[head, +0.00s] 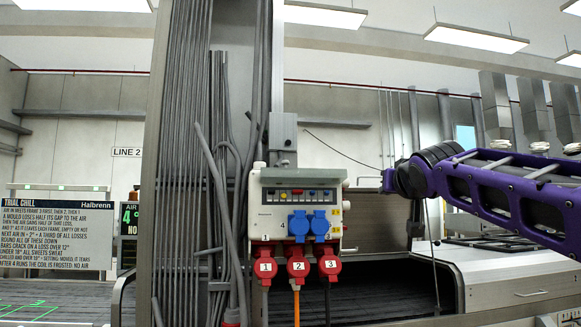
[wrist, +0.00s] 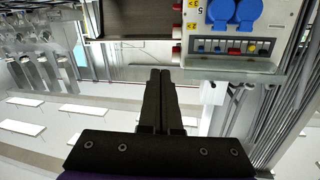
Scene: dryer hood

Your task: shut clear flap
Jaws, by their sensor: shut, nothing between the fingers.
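The clear flap (head: 298,173) is a pale, greenish see-through strip along the top of the grey socket box (head: 260,215). It stands out from the box above a row of small coloured switches (head: 285,194), which it leaves uncovered. In the upside-down wrist view the flap (wrist: 232,65) lies just beyond the switch row. My gripper (head: 387,180) is to the right of the box at about flap height. In the wrist view its black fingers (wrist: 160,73) are together and empty, beside the flap's near end, with no clear contact.
Blue sockets (head: 309,224) and red numbered plugs (head: 297,265) with hanging cables are on the box below the switches. A cable-covered column (head: 180,150) stands to the left. A metal machine housing (head: 500,265) is at right. Open air lies above the flap.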

